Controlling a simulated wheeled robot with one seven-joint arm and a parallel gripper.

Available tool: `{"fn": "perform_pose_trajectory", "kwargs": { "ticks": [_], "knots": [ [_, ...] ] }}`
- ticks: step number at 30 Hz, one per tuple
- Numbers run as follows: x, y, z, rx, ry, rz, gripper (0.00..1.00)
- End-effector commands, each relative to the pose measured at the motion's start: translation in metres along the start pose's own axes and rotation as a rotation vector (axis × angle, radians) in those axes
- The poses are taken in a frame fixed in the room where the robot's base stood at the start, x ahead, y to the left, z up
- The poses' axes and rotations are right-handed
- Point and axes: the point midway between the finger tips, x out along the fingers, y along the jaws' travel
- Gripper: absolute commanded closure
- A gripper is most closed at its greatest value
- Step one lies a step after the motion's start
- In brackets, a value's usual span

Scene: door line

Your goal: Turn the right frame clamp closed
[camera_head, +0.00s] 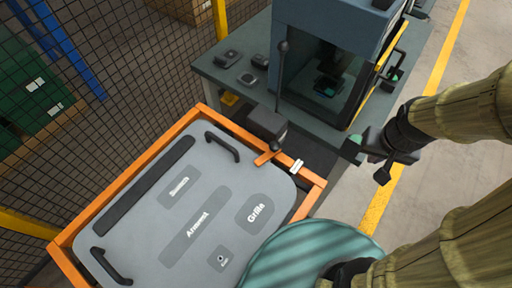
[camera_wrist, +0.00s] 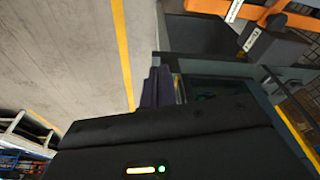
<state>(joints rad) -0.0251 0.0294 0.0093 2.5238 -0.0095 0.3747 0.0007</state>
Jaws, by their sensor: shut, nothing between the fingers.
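The right frame clamp (camera_head: 267,123) is a dark block at the upper right corner of the orange frame (camera_head: 312,190). A thin dark lever with a ball end (camera_head: 282,47) rises upright above it. A short orange arm (camera_head: 267,156) reaches from it toward the grey panel. I cannot tell whether the clamp is fully open. My gripper (camera_head: 382,176) is shut and empty, to the right of the clamp and apart from it. In the wrist view the dark clamp block (camera_wrist: 275,47) shows at upper right, beside the orange frame (camera_wrist: 290,18); the fingertips are hard to make out.
The grey panel (camera_head: 150,235) with two black handles lies in the frame. A blue-grey machine cabinet (camera_head: 322,70) stands on a bench behind the clamp. A round teal-topped object (camera_head: 300,255) is at the front. Mesh fencing (camera_head: 120,60) stands at left; floor is clear at right.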

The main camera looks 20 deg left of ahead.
Motion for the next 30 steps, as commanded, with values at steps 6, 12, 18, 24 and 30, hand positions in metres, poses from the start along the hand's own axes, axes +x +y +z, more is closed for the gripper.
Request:
{"fn": "perform_pose_trajectory", "kwargs": {
  "ticks": [6,12,18,24,30],
  "knots": [
    [0.009,-0.060,-0.043,-0.217,-0.092,-0.019,1.00],
    [0.025,-0.143,-0.073,-0.469,-0.198,-0.027,1.00],
    [0.045,-0.234,-0.077,-0.705,-0.295,-0.022,1.00],
    [0.064,-0.319,-0.059,-0.909,-0.377,-0.005,1.00],
    [0.073,-0.359,-0.042,-1.002,-0.416,0.010,1.00]
  ]
}}
